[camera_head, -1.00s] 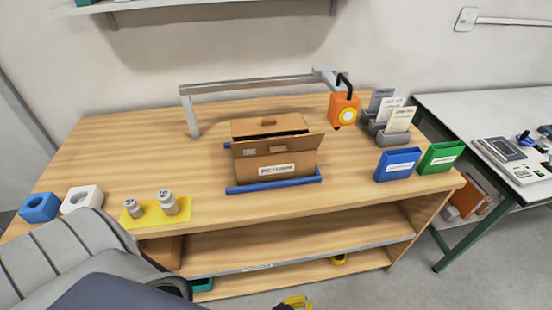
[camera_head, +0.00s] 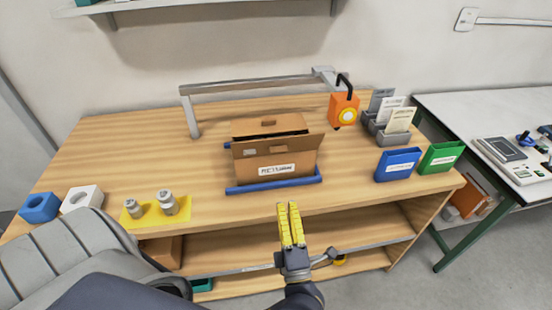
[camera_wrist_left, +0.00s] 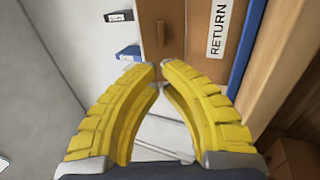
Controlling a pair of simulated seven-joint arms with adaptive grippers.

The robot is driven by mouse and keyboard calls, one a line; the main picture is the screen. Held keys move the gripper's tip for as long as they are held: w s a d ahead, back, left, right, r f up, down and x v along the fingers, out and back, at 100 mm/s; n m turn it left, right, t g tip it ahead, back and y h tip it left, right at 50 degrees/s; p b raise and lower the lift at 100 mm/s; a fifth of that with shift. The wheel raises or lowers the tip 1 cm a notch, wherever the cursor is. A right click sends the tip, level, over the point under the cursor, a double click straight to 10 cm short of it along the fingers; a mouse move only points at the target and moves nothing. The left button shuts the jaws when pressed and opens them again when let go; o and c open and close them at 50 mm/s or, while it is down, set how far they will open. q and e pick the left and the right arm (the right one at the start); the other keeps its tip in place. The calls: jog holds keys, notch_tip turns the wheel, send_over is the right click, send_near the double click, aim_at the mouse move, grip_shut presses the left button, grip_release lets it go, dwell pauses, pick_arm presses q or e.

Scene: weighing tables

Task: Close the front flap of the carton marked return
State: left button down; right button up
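The brown carton (camera_head: 300,165) stands on the wooden table between blue rails. Its front wall bears a white label (camera_head: 284,170), which reads RETURN in the left wrist view (camera_wrist_left: 219,27). The front flap (camera_head: 305,146) stands open, tilted up and outward toward me. My left gripper (camera_head: 288,206), with yellow ribbed fingers, is in front of the table's front edge, below and nearer than the carton, and apart from it. In the left wrist view its fingertips (camera_wrist_left: 158,68) come together with nothing seen between them. My right gripper is not in view.
A blue rail (camera_head: 275,184) runs along the carton's front. Yellow-based weights (camera_head: 150,214) stand at left. A grey bar (camera_head: 250,84) spans behind the carton. An orange block (camera_head: 343,108), blue bin (camera_head: 397,164) and green bin (camera_head: 440,157) are at right. The tabletop beside the carton is clear.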

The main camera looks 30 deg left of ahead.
aim_at(275, 153)
pick_arm(q)
jog(key=x, duration=1.4)
jog(key=shift+s+a, duration=0.1)
jog(key=shift+a, duration=0.1)
